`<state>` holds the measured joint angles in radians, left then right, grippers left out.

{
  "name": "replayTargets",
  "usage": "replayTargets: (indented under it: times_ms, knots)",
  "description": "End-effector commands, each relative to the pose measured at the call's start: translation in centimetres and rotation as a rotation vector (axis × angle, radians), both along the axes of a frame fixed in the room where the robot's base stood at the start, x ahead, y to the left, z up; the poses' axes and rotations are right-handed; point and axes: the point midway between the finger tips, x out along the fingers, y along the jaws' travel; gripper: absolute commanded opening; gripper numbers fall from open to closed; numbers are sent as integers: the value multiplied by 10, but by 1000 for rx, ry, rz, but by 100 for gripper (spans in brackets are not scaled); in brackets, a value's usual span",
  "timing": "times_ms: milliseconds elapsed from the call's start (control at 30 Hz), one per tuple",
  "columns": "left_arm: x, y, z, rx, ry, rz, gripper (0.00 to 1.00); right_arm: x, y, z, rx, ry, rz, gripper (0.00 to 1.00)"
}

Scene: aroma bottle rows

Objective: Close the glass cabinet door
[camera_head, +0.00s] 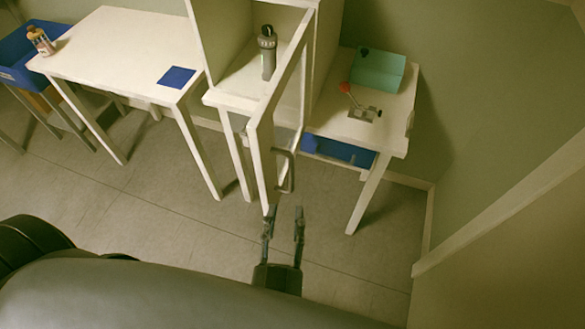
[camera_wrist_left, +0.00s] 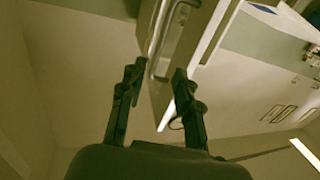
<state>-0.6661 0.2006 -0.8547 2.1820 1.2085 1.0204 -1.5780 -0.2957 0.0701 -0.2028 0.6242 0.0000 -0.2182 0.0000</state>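The glass cabinet door (camera_head: 262,150) stands open in the head view. It swings out toward me from the white cabinet (camera_head: 222,40), and its cabinet front is uncovered. A metal bar handle (camera_head: 287,170) is on its right face near the free edge. My left gripper (camera_head: 284,210) is open and empty, just below the door's free end in the picture. In the left wrist view, the handle (camera_wrist_left: 168,38) lies beyond and between the spread fingers (camera_wrist_left: 156,80). I cannot tell whether a finger touches the door. My right gripper is not in view.
A grey bottle (camera_head: 268,55) stands inside the cabinet. A right table (camera_head: 395,118) holds a teal box (camera_head: 378,70) and a red-knobbed device (camera_head: 362,108). A left table (camera_head: 125,45) has a blue square (camera_head: 177,76). Floor (camera_head: 150,200) in front is clear.

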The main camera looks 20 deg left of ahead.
Motion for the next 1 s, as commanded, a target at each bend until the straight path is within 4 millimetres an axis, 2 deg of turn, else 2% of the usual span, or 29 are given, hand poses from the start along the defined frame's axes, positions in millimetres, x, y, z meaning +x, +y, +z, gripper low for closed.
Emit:
replayTargets:
  times_ms: [100, 300, 500, 667, 933, 1000]
  knots:
    - [27, 6, 4, 0, -6, 1, 33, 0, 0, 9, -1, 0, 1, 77]
    - [68, 15, 3, 2, -5, 0, 33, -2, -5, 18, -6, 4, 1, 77]
    - [94, 20, 2, 2, -4, -1, 33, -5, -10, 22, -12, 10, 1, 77]
    - [102, 22, 0, 0, -2, -1, 33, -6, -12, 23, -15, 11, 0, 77]
    - [103, 22, 0, 0, -1, -1, 33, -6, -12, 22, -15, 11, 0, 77]
    - [103, 22, 0, 0, -1, -1, 18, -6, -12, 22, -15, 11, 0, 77]
